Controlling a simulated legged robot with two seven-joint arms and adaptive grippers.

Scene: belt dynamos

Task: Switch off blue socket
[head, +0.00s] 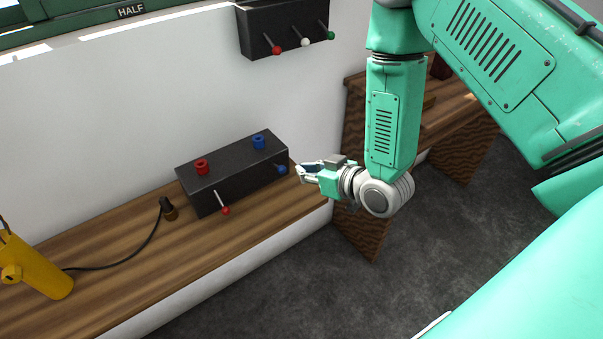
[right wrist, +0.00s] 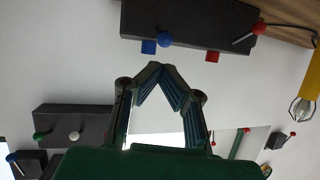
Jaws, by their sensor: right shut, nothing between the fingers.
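A black box on the wooden bench carries a blue socket (head: 258,142) and a red socket (head: 202,167) on top. A lever with a blue knob (head: 281,169) is on its front below the blue socket; a red-knobbed lever (head: 225,210) hangs lower at the left. My right gripper (head: 300,172) is just right of the blue knob, shut and empty; contact cannot be told. In the right wrist view, the shut fingertips (right wrist: 158,67) point toward the box, with the blue knob (right wrist: 165,39) and blue socket (right wrist: 148,47) beyond them. My left gripper is not in view.
A plug (head: 169,208) on a black cable lies left of the box, nothing in either socket. A wall-mounted black box (head: 285,27) with red, white and green levers is above. Bench in front is clear.

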